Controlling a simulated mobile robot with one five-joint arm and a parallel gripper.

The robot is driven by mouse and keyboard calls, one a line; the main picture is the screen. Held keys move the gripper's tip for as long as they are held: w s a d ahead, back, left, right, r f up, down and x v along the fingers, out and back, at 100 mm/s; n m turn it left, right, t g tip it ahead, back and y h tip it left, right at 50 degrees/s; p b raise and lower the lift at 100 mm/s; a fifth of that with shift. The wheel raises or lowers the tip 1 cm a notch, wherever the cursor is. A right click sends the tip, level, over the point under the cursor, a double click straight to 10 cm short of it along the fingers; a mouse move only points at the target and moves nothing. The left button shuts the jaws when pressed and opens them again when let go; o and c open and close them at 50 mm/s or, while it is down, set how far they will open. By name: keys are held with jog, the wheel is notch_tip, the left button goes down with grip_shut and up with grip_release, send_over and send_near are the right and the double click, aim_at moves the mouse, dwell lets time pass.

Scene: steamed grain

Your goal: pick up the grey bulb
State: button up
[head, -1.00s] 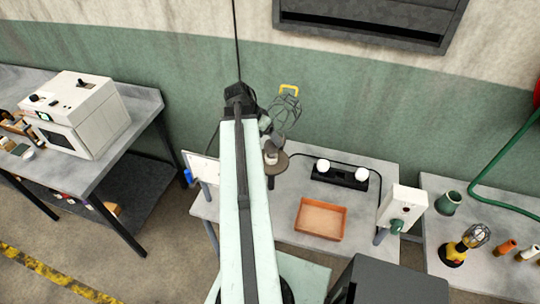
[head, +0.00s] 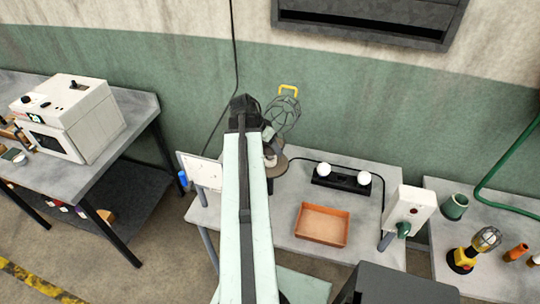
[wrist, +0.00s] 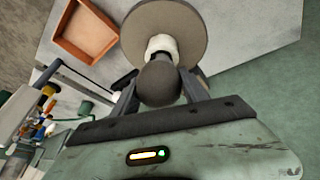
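The grey bulb (wrist: 160,83) shows large in the wrist view, round end toward the camera. Its white neck or socket (wrist: 162,46) lies beyond it, over a round brown-grey lamp base (wrist: 198,22). My gripper (wrist: 160,92) has one finger on each side of the bulb, close to it. Whether the fingers press on the bulb is not clear. In the head view, my arm hides most of the bulb and gripper. The lamp's round base (head: 277,166) and its wire cage (head: 283,113) show just right of the arm's end.
An orange-brown tray (head: 322,225) lies on the grey bench. A black holder with two white bulbs (head: 341,179) stands behind it. A white switch box (head: 408,208) is at the bench's right and a white panel (head: 204,171) at its left. The green wall is close behind.

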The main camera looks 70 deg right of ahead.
jog(key=shift+c, duration=0.9)
notch_tip(320, 180, up, 10)
jog(key=p, duration=1)
jog(key=shift+r, duration=0.15)
